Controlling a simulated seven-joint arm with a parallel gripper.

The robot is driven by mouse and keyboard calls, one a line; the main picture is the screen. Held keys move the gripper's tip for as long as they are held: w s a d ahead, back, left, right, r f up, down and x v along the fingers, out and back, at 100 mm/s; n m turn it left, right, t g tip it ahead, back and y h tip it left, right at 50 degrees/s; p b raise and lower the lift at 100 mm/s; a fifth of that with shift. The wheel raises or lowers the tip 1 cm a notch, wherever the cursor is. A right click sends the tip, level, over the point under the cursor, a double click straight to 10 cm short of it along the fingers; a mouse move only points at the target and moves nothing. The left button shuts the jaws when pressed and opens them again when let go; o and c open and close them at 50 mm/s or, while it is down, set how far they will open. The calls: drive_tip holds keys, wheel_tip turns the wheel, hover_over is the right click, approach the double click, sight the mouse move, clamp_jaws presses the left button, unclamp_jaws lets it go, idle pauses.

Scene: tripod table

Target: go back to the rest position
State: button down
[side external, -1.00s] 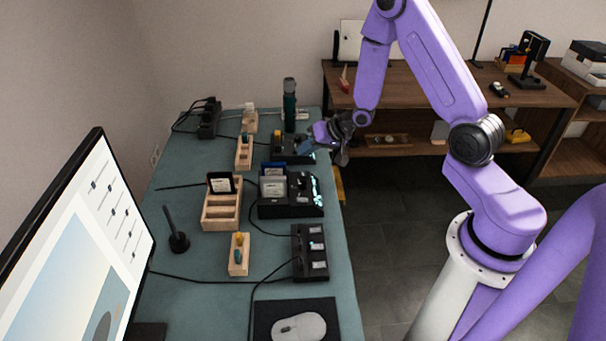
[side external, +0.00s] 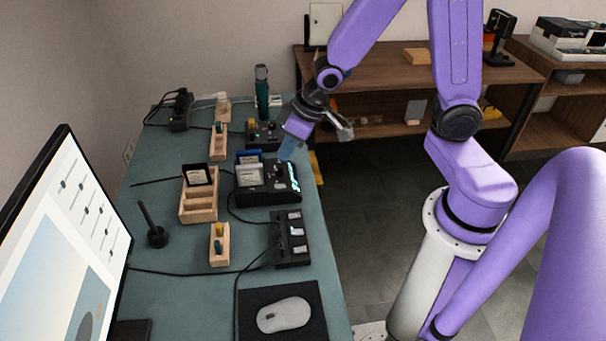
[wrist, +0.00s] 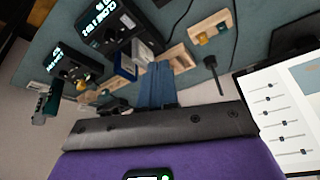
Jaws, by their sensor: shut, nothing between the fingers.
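My gripper (side external: 288,152) is shut and empty. It hangs in the air above the right side of the table, close over the black device (side external: 262,196) that holds upright cards. In the wrist view the shut blue fingers (wrist: 157,84) point toward the table, and that black device (wrist: 106,28) with a lit display shows at the upper left. I cannot tell the exact height of the fingertips above the device.
The teal table (side external: 180,292) carries a wooden card tray (side external: 199,205), a small wooden block holder (side external: 219,250), a black button panel (side external: 292,238), a mouse (side external: 284,315) and a green bottle (side external: 262,92). A monitor (side external: 62,250) stands at left. A wooden shelf (side external: 385,80) is behind.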

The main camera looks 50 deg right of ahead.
drive_tip(key=s+r+n+g, duration=0.2)
drive_tip(key=s+r+n, duration=0.1)
drive_tip(key=s, duration=0.8)
drive_tip(key=s+r+n+g+h, duration=0.1)
drive_tip(key=s+r+n, duration=0.3)
drive_tip(key=s, duration=0.6)
drive_tip(key=shift+s+d+r+n+g+h, duration=0.15)
drive_tip(key=shift+s+d+n+g+h, duration=0.15)
drive_tip(key=shift+n+g, duration=0.4)
